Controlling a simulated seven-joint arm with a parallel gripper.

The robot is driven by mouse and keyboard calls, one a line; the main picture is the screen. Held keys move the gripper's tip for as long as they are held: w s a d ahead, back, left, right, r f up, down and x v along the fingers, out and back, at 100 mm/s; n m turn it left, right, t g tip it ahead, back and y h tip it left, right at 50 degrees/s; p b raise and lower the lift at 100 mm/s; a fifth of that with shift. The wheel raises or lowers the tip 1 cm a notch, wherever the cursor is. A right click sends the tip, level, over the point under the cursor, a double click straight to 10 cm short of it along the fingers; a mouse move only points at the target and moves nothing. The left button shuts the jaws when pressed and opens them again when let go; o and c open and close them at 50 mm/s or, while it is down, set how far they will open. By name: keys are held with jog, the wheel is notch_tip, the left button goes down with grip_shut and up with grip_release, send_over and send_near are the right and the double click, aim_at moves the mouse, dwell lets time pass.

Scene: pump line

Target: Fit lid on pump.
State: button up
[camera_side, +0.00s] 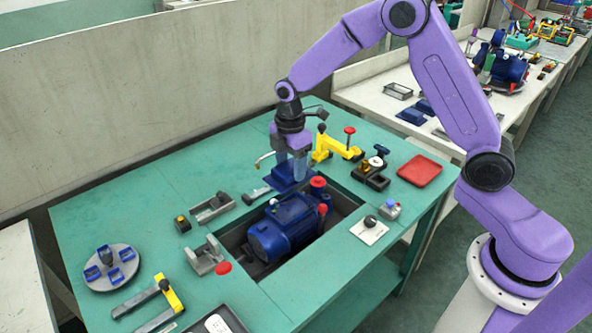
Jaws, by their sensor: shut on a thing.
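The blue pump (281,230) lies in the dark rectangular recess in the green table, with red caps at its right end. A flat dark blue piece, which looks like the lid (285,180), is at the far edge of the recess, behind the pump. My gripper (292,167) points down and is shut on this lid from above. The lid appears apart from the pump body, but its exact height above it cannot be told from this view.
A yellow clamp (337,146) and a red tray (419,170) stand to the right of my gripper. Grey brackets (206,257) sit left of the recess. A round grey plate (107,282) with blue parts is at the left. The table's far left is clear.

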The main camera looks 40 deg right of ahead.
jog(key=shift+f, duration=3.2)
jog(key=shift+f, duration=1.8)
jog(key=o, duration=1.1)
jog(key=shift+o, duration=0.2)
jog(key=shift+r, duration=3.05)
notch_tip(320, 180, up, 17)
jog(key=shift+r, duration=0.2)
